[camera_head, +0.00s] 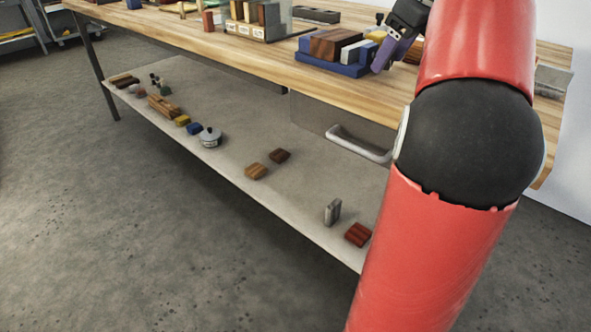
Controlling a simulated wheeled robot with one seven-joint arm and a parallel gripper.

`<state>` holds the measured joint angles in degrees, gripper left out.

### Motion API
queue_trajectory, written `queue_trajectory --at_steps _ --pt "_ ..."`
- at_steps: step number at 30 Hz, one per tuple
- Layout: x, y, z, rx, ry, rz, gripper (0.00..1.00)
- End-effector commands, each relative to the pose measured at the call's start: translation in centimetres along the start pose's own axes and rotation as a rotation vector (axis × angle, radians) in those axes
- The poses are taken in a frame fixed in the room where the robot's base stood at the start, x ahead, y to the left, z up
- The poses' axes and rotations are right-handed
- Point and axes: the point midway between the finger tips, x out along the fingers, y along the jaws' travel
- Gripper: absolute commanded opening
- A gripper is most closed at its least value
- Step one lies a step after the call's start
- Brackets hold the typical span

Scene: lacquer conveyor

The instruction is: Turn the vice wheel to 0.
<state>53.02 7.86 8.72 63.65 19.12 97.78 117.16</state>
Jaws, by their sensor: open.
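My gripper (391,50) is at the top right of the head view, low over the workbench. It is dark with a purple finger, and my red arm partly hides it. Its jaws are open, and I see nothing held between them. Just left of the finger is a low blue base (318,65) bearing a brown wooden block (331,43) and a grey block (352,53). I cannot tell whether this is part of the vice. I cannot make out the vice wheel or any number on it.
The wooden workbench (180,38) has a rack with small labels (243,30) and several blocks at the back. A lower shelf (222,165) holds scattered blocks and a round grey tin (210,137). A pale handle (358,144) juts out under the bench. The floor at left is clear.

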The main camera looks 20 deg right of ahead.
Motion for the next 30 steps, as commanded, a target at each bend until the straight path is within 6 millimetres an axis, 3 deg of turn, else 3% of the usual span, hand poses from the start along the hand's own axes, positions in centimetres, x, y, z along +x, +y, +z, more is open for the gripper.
queue_trajectory --at_steps 1,14,30 --pt "-0.3 -0.4 0.0 0.028 0.0 0.06 0.63" --pt "-8.2 -0.4 0.2 0.018 0.0 0.043 0.63" --pt "-3.2 7.9 3.5 -0.614 0.039 0.003 0.63"
